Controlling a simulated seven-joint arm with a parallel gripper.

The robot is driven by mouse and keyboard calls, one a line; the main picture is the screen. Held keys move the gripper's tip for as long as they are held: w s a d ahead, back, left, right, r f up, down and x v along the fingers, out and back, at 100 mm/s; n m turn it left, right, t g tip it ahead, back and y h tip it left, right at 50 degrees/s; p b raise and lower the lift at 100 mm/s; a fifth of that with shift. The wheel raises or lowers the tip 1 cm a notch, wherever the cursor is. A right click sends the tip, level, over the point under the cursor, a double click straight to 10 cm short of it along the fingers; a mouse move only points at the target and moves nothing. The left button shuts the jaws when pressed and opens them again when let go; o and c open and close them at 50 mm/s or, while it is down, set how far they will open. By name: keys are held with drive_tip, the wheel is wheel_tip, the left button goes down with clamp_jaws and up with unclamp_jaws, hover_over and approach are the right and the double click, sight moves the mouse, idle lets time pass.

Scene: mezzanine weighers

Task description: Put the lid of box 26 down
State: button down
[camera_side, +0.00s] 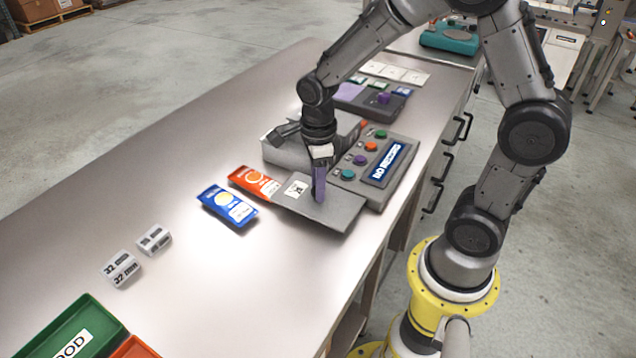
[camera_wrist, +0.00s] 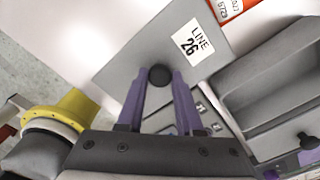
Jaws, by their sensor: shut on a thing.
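The flat grey lid (camera_side: 335,212) with a white label is at the front edge of the grey weigher. In the wrist view the lid (camera_wrist: 135,50) shows its label, "LINE 26", and a round black knob (camera_wrist: 160,76). My gripper (camera_side: 319,197) points down with its purple fingers shut on the knob; it also shows in the wrist view (camera_wrist: 159,78). The lid lies about level. I cannot tell whether its underside touches the table. The grey box (camera_side: 285,152) behind it is partly hidden by my gripper; in the wrist view the box (camera_wrist: 262,75) looks open.
A control panel (camera_side: 408,150) with coloured knobs and a "NO RECORD" display adjoins the box. An orange packet (camera_side: 250,179) and a blue packet (camera_side: 228,207) lie left of the lid. White blocks (camera_side: 121,268) and a green tray (camera_side: 95,313) are nearer.

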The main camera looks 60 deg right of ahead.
drive_tip(key=shift+f, duration=0.4)
drive_tip(key=c, duration=0.6)
unclamp_jaws()
drive_tip(key=shift+o, duration=0.2)
wheel_tip(320, 180, up, 12)
drive_tip(key=s+a+r+n+t, duration=0.1)
drive_tip(key=s+r+n+t, duration=0.1)
drive_tip(key=s+n, duration=0.5)
drive_tip(key=s+a+r+n+t, duration=0.1)
drive_tip(key=s+n, duration=0.6)
drive_tip(key=n, duration=1.3)
drive_tip(key=r+t, duration=0.1)
drive_tip(key=t, duration=0.1)
drive_tip(key=shift+s+t, duration=0.3)
